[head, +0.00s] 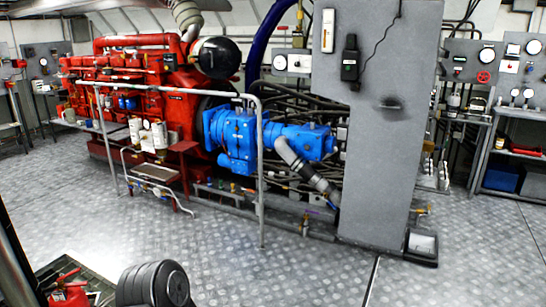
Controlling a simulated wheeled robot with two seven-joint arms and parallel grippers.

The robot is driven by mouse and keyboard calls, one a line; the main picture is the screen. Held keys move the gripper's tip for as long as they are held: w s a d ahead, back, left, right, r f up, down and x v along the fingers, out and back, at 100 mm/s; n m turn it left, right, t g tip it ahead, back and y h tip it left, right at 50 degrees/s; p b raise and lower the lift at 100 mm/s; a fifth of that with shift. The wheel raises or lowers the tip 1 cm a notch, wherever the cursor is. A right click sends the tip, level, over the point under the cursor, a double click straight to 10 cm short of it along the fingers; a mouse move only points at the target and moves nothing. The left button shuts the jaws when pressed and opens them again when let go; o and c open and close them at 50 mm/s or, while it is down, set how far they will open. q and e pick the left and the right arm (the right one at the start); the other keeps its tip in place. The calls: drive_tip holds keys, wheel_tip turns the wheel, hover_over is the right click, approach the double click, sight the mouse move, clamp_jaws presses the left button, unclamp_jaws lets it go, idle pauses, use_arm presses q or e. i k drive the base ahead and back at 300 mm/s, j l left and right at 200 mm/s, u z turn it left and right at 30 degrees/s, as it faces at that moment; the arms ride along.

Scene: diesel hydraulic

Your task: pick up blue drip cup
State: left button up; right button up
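I cannot make out a blue drip cup for certain in the head view. Small blue parts (128,103) show on the side of the red engine (175,100), too small to tell what they are. The large blue thing in the middle is a pump unit (237,135) joined to the engine. Neither of my grippers shows in this view.
A grey railing (260,190) stands before the engine. A tall grey panel (380,150) stands right of the pump. A tray (98,285) with a red extinguisher-like object (66,292) is at the lower left. The middle floor is clear.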

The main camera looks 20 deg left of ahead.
sight(89, 123)
drive_tip(key=i+j+u, duration=0.65)
drive_tip(key=i, duration=0.25)
drive_tip(key=i+u, duration=0.3)
drive_tip(key=i, duration=0.2)
drive_tip(key=i+z, duration=0.1)
drive_tip(key=i, duration=1.6)
drive_tip(key=i+j+u, duration=0.1)
drive_tip(key=i+u, duration=0.3)
drive_tip(key=i, duration=0.15)
drive_tip(key=i+l+u, duration=0.1)
drive_tip(key=i+u, duration=0.3)
drive_tip(key=i+l+u, duration=0.25)
drive_tip(key=i+u, duration=0.15)
drive_tip(key=i, duration=0.25)
drive_tip(key=i+j+u, duration=0.15)
drive_tip(key=i, duration=0.75)
drive_tip(key=i+j+u, duration=0.2)
drive_tip(key=i, duration=0.7)
drive_tip(key=i+z, duration=0.25)
drive_tip(key=i, duration=0.15)
drive_tip(key=i+j+z, duration=0.35)
drive_tip(key=i+z, duration=0.15)
drive_tip(key=i, duration=0.2)
drive_tip(key=k, duration=0.65)
drive_tip(key=z, duration=1.65)
